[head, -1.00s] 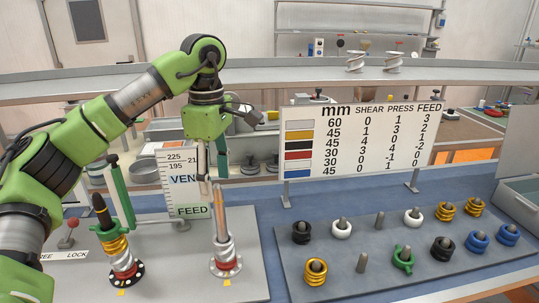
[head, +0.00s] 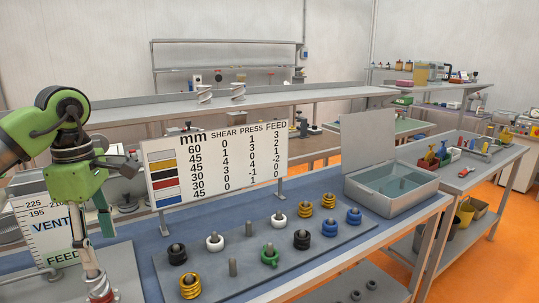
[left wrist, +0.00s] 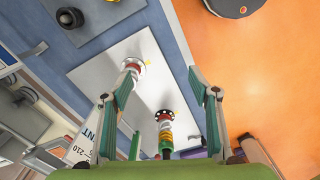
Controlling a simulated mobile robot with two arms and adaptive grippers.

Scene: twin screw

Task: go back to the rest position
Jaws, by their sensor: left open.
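My left gripper (head: 90,240) hangs fingers down at the left edge of the head view, beside the sign. Its fingers are apart in the left wrist view (left wrist: 161,78), with nothing held between them. One upright shaft (head: 96,283) shows partly just below it, cut off by the picture edge. In the left wrist view two shafts stand on a grey plate (left wrist: 110,75): one with white and red rings (left wrist: 133,67) near the left finger, one with coloured rings (left wrist: 166,132) between the fingers. My right gripper is out of view.
A sign with figures (head: 215,165) stands behind a grey tray (head: 330,250) of rings and pegs. A vent scale (head: 35,228) stands close to my left gripper. An open grey box (head: 390,190) is at the right table end. Orange floor (head: 490,240) lies beyond.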

